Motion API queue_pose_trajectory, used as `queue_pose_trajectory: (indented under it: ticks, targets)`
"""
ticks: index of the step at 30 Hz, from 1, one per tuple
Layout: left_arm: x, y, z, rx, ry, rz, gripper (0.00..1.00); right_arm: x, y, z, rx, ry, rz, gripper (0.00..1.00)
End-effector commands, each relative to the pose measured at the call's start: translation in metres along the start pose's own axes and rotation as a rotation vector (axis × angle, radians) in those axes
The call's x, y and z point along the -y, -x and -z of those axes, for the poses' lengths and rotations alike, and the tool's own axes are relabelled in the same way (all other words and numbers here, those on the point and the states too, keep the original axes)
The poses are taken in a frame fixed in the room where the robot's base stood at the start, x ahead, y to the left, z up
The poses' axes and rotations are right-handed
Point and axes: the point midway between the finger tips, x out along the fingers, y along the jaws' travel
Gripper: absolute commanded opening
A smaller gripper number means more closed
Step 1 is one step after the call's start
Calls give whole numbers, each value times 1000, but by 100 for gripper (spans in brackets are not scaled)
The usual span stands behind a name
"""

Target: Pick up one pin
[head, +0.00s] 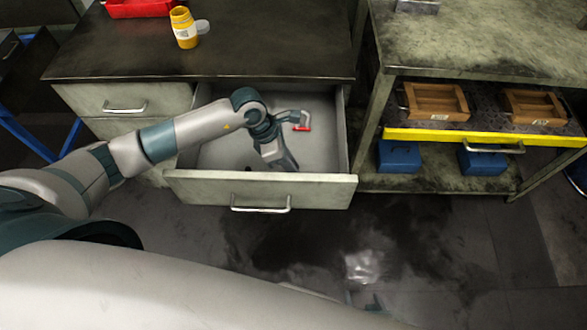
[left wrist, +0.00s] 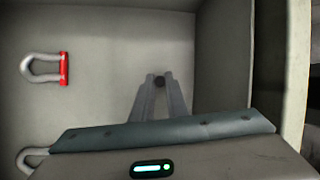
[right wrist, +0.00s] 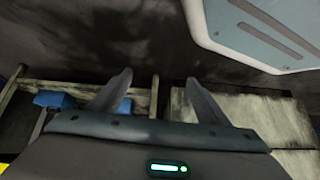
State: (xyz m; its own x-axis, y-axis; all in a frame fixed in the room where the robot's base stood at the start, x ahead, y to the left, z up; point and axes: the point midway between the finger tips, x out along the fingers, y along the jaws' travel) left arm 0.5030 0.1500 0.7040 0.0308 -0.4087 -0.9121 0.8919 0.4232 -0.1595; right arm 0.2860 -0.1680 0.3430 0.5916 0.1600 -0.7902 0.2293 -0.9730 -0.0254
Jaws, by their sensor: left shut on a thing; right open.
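My left gripper (head: 286,162) reaches down into the open drawer (head: 262,191). In the left wrist view its fingers (left wrist: 160,82) are close together on a small dark, round-ended thing, which looks like a pin (left wrist: 160,81) seen end-on. The fingers hide most of it. A grey U-shaped shackle with a red bar (left wrist: 45,68) lies apart from the fingers in that view; a shackle with red also shows in the head view (head: 302,126). My right gripper (right wrist: 155,85) is open and empty, away from the drawer over the floor.
The drawer walls surround my left gripper. Part of another grey loop (left wrist: 30,158) shows at the lower left of the left wrist view. A yellow bottle (head: 183,28) stands on the worktop above. Wooden trays (head: 437,102) and blue bins (head: 398,157) are on the right.

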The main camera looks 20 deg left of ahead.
Motion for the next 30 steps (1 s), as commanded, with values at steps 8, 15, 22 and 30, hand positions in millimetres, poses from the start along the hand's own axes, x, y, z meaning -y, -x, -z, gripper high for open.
queue_pose_trajectory:
  ticks: [8,15,22,30]
  targets:
    - [2,16,-8,2,-3,-3,0,0,-3,4,-15,0,1,70]
    - [8,51,-22,2,-3,-3,0,2,-8,12,-16,-3,2,70]
    - [13,81,-34,1,-1,-2,0,-4,-7,-1,37,-8,-7,70]
    - [16,92,-38,0,0,0,0,-6,-7,-2,50,-8,-10,70]
